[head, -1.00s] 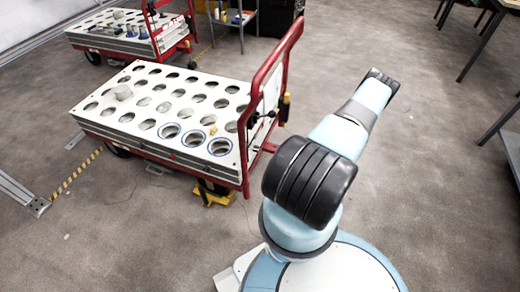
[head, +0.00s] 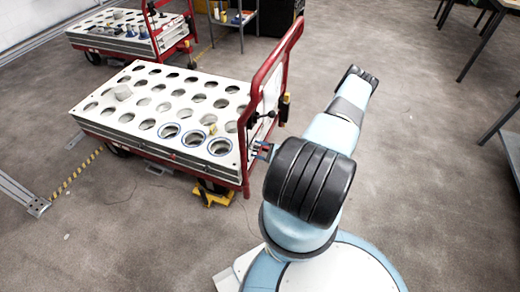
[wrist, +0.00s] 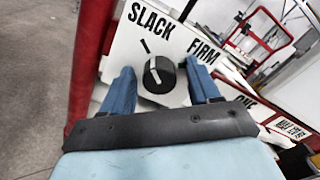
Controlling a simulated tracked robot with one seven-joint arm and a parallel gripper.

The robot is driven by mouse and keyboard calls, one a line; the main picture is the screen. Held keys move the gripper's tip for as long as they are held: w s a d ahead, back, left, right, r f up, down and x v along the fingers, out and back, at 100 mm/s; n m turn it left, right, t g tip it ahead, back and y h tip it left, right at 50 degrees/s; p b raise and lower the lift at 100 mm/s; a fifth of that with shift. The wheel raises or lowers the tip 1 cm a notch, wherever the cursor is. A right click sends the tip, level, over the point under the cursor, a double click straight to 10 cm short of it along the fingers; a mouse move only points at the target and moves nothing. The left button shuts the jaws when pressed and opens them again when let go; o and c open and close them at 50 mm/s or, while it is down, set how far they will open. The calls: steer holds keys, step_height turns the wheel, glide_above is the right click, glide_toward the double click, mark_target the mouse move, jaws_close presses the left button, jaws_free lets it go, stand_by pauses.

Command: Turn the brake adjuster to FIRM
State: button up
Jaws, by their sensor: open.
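The brake adjuster is a round black knob (wrist: 158,75) on a white plate (wrist: 118,45) in the wrist view. The plate reads SLACK at upper left and FIRM at upper right. A white line on the knob points up and left, towards a tick on the SLACK side. My gripper (wrist: 160,68) is open, with one blue finger on each side of the knob; I cannot tell whether they touch it. In the head view my gripper (head: 262,152) is beside the cart's red handle frame, and the knob cannot be made out.
The red handle frame (head: 282,65) rises at the right end of the cart (head: 85,105), whose white top has many round holes. A red post (wrist: 92,70) stands close left of the plate in the wrist view. Open floor (head: 440,190) lies to the right.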

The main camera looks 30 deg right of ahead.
steer(key=c, duration=1)
steer(key=shift+d, duration=0.4)
steer(key=shift+a, duration=0.3)
